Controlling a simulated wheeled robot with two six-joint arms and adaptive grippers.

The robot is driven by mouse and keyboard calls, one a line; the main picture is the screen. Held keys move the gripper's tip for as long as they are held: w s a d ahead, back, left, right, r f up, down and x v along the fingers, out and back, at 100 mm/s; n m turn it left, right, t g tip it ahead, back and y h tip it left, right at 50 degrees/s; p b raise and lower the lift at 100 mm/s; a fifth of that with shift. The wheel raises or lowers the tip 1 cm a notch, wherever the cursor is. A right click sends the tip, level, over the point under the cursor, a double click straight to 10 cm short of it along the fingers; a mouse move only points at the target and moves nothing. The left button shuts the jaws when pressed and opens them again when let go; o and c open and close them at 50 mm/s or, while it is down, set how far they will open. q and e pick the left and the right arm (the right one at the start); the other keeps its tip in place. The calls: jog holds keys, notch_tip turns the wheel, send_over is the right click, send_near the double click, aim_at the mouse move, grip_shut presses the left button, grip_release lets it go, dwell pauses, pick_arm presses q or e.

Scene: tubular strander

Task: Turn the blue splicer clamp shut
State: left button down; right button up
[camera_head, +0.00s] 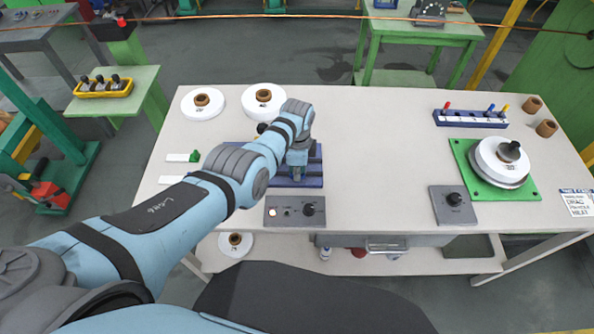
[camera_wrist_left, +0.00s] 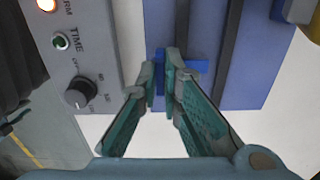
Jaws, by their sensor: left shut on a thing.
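The splicer is a blue block (camera_head: 312,180) on the table, partly hidden under my left arm in the head view. Its blue clamp (camera_wrist_left: 196,66) shows in the left wrist view as a small bright blue bar at the block's edge. My left gripper (camera_head: 297,172) reaches down over the splicer. In the left wrist view its fingertips (camera_wrist_left: 162,78) are shut on the blue clamp, one on each side of its near end. My right gripper is out of view.
A grey control box (camera_head: 295,211) with a black knob stands just in front of the splicer. White spools (camera_head: 203,103) lie behind it to the left. A green plate (camera_head: 463,150) with a spool and a second knob box (camera_head: 453,205) are at right. The table's middle is clear.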

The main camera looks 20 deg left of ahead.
pick_arm(q)
jog(key=shift+w+r, duration=0.1)
jog(key=c, duration=1.8)
grip_release()
jog(key=shift+o, duration=0.2)
